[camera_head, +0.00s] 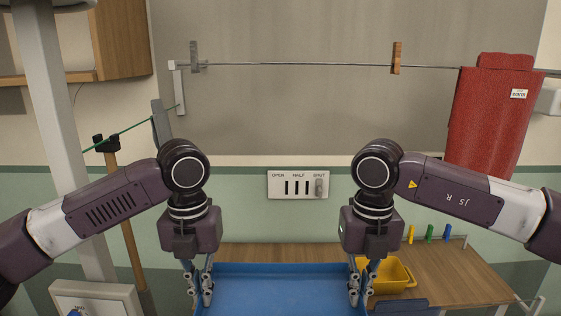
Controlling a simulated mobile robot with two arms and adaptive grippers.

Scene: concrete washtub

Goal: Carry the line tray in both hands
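The line tray is a blue shallow tray (281,285) at the bottom centre of the head view, its near part cut off by the frame. My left gripper (200,292) points down at the tray's left side, with one finger on each side of the rim. My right gripper (361,292) does the same at the right side. Both look shut on the side walls, with little gap between the fingers. The tray looks level. Its underside and what bears it are hidden.
A wooden bench (449,275) stands behind and right, with a yellow tub (392,277) and several coloured pegs (429,233). A rail (300,64) with clips crosses the wall. A red cloth (490,110) hangs at right. A switch panel (298,185) reads OPEN, HALF, SHUT.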

